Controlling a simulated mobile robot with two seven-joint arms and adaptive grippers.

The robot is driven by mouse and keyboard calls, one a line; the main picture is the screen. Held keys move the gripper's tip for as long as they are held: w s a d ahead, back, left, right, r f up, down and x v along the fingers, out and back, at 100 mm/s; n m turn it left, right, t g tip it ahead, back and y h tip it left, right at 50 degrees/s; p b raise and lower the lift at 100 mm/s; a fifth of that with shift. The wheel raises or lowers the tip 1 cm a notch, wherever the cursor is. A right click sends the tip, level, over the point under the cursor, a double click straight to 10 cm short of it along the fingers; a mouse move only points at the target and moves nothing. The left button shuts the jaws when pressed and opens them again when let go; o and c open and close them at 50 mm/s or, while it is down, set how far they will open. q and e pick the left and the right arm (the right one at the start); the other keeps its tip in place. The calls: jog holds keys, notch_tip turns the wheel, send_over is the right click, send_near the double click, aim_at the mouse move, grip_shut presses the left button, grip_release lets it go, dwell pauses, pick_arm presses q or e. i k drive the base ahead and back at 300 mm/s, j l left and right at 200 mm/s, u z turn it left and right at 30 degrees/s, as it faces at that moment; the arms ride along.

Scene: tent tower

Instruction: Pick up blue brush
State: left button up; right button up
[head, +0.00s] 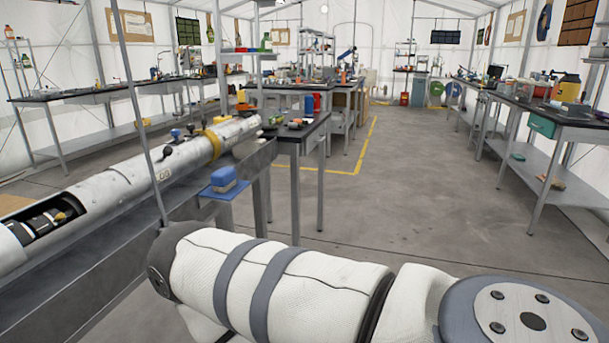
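A small blue block-like thing with a pale lower part, likely the blue brush (223,177), rests on a small blue shelf (213,194). The shelf juts out at the near right side of the long bench that holds the metal tube. One of my white arms with grey bands crosses the bottom of the head view, in front of and below the shelf. Neither of my grippers shows, so nothing is seen touching the brush.
A long metal tube (130,180) lies along the left bench (100,290), with a thin upright pole beside the shelf. A dark table (300,133) with small items stands just behind. The grey floor (400,200) at centre right is open. Another workbench (560,122) lines the right.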

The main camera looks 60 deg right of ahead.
aim_at(223, 179)
jog(key=z, duration=1.45)
